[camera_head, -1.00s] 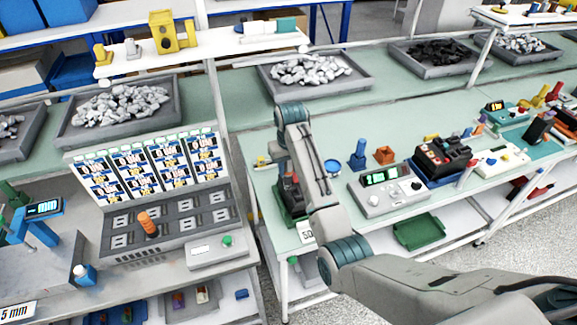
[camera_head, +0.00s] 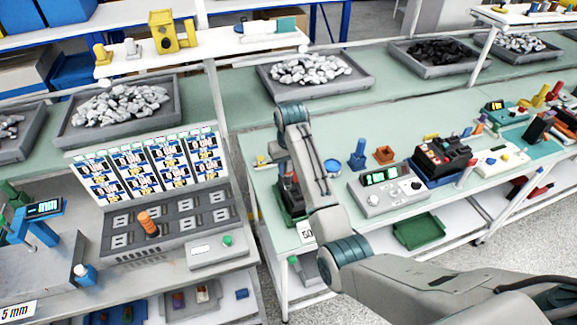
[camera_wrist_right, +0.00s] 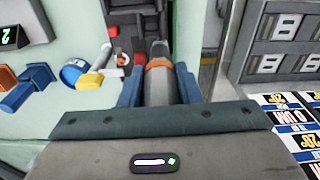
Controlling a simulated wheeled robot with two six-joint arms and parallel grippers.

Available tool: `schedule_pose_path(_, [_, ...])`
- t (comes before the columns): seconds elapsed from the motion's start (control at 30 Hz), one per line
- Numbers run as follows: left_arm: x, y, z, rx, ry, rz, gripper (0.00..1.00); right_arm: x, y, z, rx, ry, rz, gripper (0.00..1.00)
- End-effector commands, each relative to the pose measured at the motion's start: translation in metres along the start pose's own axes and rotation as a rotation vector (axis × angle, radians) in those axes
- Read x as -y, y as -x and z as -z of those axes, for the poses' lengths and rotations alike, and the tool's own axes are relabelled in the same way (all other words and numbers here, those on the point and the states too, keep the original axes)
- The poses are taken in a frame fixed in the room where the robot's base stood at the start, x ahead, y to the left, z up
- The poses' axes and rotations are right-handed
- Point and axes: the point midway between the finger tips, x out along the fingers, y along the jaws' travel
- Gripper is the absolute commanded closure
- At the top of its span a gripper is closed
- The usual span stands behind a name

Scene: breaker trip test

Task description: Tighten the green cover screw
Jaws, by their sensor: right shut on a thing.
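In the right wrist view, my right gripper (camera_wrist_right: 160,90) is shut around a grey screwdriver-like tool (camera_wrist_right: 160,54) with an orange band. The tool points away from the palm, and its tip is hidden. Beyond it is a dark and red device (camera_wrist_right: 130,42). In the head view, a dark device on a green base (camera_head: 290,213) stands at the left end of the right bench, just below my right wrist. My forearm hides part of it. I cannot make out the green cover screw. My left gripper is not in view.
A grey tester with a green display (camera_head: 379,178) stands right of my forearm, with a blue post (camera_head: 357,156) and an orange block (camera_head: 384,155) behind it. A grey panel with an orange handle (camera_head: 148,224) is on the left bench.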

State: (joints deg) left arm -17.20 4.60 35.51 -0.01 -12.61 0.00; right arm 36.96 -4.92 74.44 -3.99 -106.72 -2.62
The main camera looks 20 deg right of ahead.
Motion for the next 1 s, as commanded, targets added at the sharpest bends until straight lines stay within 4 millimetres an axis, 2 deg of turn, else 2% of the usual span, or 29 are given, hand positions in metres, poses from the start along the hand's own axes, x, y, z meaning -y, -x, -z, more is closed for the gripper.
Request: schedule_pose_path(1.0, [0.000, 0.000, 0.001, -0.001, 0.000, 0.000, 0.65, 0.000, -0.011, -0.001, -0.002, 0.000, 0.000, 1.00])
